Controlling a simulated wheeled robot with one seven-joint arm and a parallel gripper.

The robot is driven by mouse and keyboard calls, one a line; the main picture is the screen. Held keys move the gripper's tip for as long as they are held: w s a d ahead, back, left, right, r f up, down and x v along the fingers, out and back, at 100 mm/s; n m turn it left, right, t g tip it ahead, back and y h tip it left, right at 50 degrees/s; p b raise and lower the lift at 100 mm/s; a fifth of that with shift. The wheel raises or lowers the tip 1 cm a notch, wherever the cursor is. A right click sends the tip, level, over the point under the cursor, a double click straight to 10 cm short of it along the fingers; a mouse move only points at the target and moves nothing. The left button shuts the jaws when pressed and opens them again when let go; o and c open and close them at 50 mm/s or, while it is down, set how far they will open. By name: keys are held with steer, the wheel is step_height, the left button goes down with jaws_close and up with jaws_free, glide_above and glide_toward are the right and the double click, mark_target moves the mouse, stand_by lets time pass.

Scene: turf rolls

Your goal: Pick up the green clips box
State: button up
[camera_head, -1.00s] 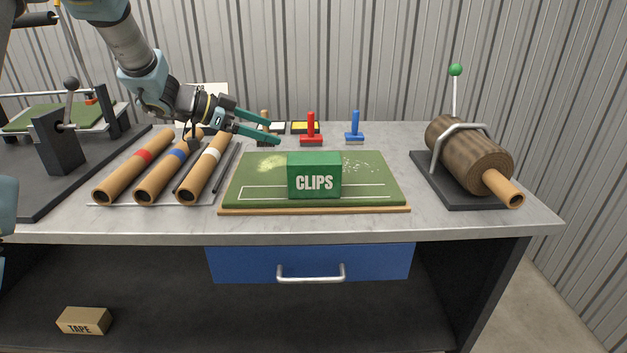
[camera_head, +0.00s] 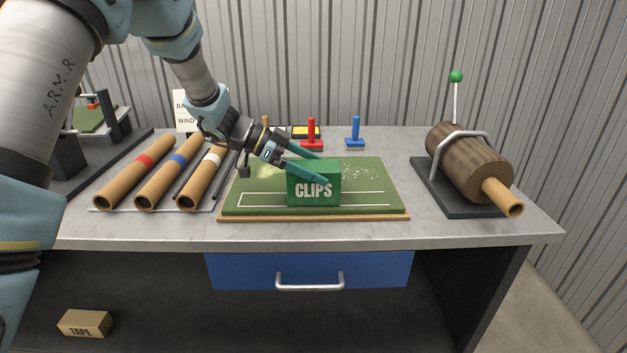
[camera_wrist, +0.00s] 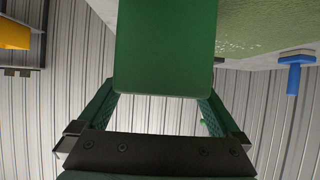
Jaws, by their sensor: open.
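The green clips box (camera_head: 313,190), lettered "CLIPS" in white, stands upright on the green turf board (camera_head: 240,200) in the middle of the bench. My gripper (camera_head: 322,168) is open in the head view, its teal fingers reaching from the left over the upper part of the box. In the wrist view, the box (camera_wrist: 165,50) fills the upper middle, and my gripper's fingers (camera_wrist: 160,105) show on either side of its near edge. Whether the fingers touch the box cannot be told.
Three cardboard tubes (camera_head: 160,180) lie to the left. A red stamp (camera_head: 311,135) and a blue stamp (camera_head: 355,135) stand behind the board. A brown roll on a stand (camera_head: 465,165) is at right. A blue drawer (camera_head: 240,270) and a tape box (camera_head: 85,323) are below.

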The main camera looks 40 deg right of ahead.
steer(key=x, duration=0.2)
steer(key=shift+s+d+f, duration=0.15)
steer(key=shift+s+d, duration=0.1)
jaws_close()
stand_by(0.6)
